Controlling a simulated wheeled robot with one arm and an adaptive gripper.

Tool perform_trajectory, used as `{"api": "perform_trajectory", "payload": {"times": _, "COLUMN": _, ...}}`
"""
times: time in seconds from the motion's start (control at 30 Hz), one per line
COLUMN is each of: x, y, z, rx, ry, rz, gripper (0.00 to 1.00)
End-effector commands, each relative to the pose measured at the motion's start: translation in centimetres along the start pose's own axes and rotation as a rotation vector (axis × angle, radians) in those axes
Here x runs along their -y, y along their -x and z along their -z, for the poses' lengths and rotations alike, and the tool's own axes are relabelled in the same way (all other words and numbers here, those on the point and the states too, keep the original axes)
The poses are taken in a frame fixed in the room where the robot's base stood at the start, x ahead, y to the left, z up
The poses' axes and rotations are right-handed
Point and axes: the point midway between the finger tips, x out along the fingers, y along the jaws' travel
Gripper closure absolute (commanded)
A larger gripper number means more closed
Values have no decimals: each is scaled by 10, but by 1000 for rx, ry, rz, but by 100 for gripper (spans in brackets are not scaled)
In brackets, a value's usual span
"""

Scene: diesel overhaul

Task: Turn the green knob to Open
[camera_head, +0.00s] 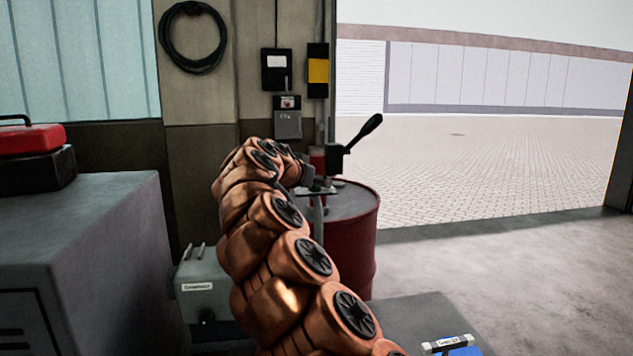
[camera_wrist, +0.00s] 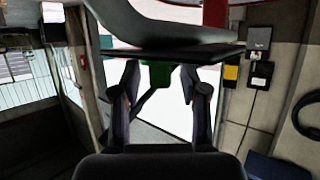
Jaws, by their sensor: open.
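A green piece (camera_wrist: 157,76), which looks like the knob, shows in the wrist view below a dark flat plate (camera_wrist: 172,54). My gripper (camera_wrist: 159,88) is open, with one finger on each side of the green piece in the picture. I cannot tell whether the fingers touch it or how far off it is. No marking for Open can be read. In the head view my arm ends near the top of a red drum (camera_head: 345,235), and the knob cannot be made out clearly there.
A black lever handle (camera_head: 362,133) rises above the drum. Wall boxes (camera_head: 287,124) and a coiled cable (camera_head: 193,38) hang behind. A grey cabinet (camera_head: 75,250) with a red case (camera_head: 32,140) stands left, and a grey labelled box (camera_head: 205,290) is low beside my arm. Open floor lies right.

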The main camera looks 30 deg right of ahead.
Motion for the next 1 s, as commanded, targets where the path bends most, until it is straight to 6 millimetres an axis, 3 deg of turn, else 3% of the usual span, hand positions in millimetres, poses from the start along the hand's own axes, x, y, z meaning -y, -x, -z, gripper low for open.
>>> {"api": "perform_trajectory", "payload": {"times": 0.27, "x": 0, "y": 26, "z": 1, "rx": -2, "ry": 0, "rz": 0, "gripper": 56}}
{"api": "perform_trajectory", "payload": {"times": 0.7, "x": 0, "y": 104, "z": 1, "rx": -3, "ry": 0, "rz": 1, "gripper": 56}}
{"api": "perform_trajectory", "payload": {"times": 1.0, "x": 0, "y": 119, "z": 0, "rx": -1, "ry": 0, "rz": 1, "gripper": 56}}
